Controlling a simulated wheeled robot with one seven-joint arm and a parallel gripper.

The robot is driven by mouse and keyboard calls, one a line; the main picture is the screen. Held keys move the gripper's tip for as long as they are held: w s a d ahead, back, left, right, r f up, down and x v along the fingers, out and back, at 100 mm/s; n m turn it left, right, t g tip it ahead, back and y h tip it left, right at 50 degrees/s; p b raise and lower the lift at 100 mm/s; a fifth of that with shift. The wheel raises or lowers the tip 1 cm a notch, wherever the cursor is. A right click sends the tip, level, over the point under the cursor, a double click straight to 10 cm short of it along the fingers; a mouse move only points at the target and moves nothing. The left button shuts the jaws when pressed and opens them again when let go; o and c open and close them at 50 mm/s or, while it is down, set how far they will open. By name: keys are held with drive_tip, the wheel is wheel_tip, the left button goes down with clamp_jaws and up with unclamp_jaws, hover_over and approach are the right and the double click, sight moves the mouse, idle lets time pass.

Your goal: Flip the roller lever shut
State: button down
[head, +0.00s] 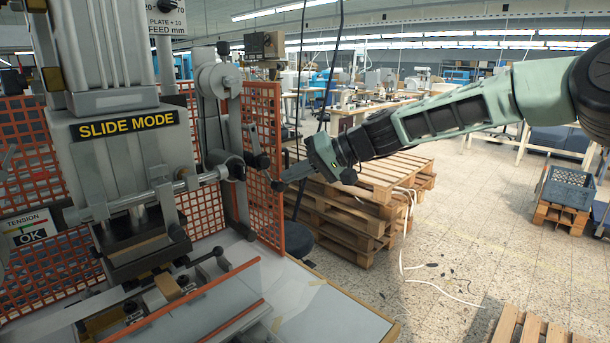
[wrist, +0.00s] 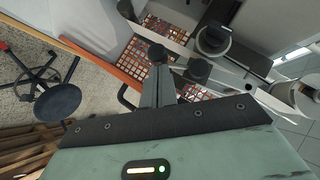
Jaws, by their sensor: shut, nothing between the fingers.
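The grey stamping machine (head: 122,140) stands at the left in the head view. In the wrist view my shut fingers (wrist: 158,68) point up the picture. A black knob (wrist: 198,71) is just right of them, and another dark knob lies at their tips.
The orange mesh guard (head: 262,115) stands right behind the lever. A horizontal rod with a black hub (head: 236,167) sticks out left of my gripper. Stacked pallets (head: 350,205) stand under my arm, and a dark round stool is beside them. The floor at right is mostly open.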

drive_tip(key=shift+s+a+f+m+g+y+b, duration=0.5)
drive_tip(key=shift+s+a+y+b, duration=0.3)
drive_tip(key=shift+b, duration=1.05)
